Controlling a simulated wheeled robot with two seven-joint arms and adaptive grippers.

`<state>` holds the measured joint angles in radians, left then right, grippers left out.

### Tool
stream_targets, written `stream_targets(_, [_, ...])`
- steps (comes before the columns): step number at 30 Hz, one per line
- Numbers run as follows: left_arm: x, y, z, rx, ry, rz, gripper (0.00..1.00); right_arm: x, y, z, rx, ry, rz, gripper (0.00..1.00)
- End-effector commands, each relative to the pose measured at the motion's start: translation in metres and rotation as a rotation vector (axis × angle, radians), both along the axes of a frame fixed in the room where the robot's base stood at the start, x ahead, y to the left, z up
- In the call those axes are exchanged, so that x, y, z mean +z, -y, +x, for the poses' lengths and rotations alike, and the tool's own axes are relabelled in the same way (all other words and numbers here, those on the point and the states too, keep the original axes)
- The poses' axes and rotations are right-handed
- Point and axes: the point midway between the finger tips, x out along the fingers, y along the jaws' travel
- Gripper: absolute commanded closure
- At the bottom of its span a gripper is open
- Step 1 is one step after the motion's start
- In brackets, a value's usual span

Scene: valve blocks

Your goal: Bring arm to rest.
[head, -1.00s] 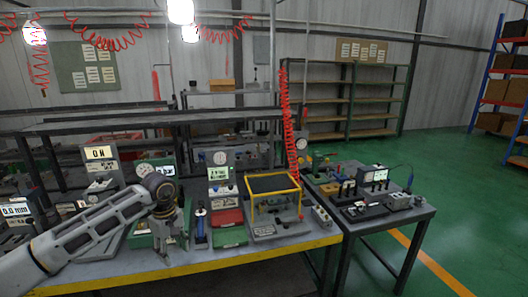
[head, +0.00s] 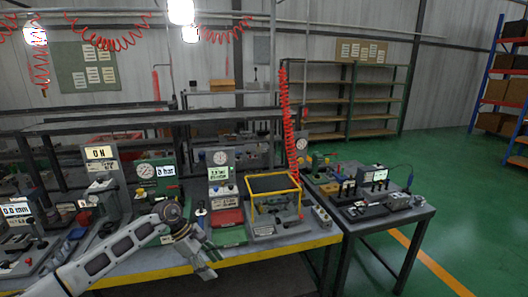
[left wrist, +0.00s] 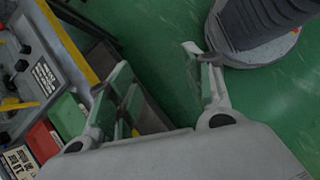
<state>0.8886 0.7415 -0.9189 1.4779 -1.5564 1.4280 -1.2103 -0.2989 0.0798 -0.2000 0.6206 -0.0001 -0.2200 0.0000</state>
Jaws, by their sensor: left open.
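My left gripper (head: 208,264) is at the front yellow edge of the workbench (head: 262,252) in the head view, its fingers pointing down and to the right. In the left wrist view my left gripper (left wrist: 165,90) has its two fingers spread apart with nothing between them. Green floor shows beyond the fingertips, and the bench edge lies to the left. My right gripper is not in view.
A yellow-framed fixture (head: 273,187) and a gauge stand (head: 221,175) stand on the bench behind the gripper. A second table (head: 378,217) with small devices is at the right. Open green floor (head: 470,220) lies beyond it.

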Motion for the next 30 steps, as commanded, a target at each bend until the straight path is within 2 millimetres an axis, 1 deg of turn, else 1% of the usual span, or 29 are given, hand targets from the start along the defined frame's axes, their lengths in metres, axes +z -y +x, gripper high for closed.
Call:
stream_targets(1, [-0.009, 0.012, 0.000, 0.051, -0.037, -0.062, 0.49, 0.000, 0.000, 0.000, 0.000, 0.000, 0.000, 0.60])
stream_targets(6, [-0.027, 0.044, 0.008, 0.242, -0.159, -0.263, 0.49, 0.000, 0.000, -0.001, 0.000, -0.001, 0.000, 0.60])
stream_targets(10, [-0.041, 0.061, 0.016, 0.402, -0.268, -0.408, 0.49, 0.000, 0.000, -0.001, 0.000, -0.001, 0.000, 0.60])
stream_targets(15, [-0.062, 0.073, 0.028, 0.627, -0.427, -0.587, 0.49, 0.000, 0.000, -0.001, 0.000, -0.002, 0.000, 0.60])
stream_targets(19, [-0.084, 0.073, 0.038, 0.811, -0.559, -0.712, 0.49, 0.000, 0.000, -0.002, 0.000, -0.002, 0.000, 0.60])
stream_targets(23, [-0.111, 0.067, 0.046, 1.004, -0.696, -0.828, 0.49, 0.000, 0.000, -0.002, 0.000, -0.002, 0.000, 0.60])
stream_targets(26, [-0.138, 0.058, 0.050, 1.163, -0.806, -0.910, 0.49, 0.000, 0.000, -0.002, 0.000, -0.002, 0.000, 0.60])
stream_targets(30, [-0.181, 0.039, 0.050, 1.392, -0.960, -1.017, 0.49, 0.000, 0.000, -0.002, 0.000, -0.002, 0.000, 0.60])
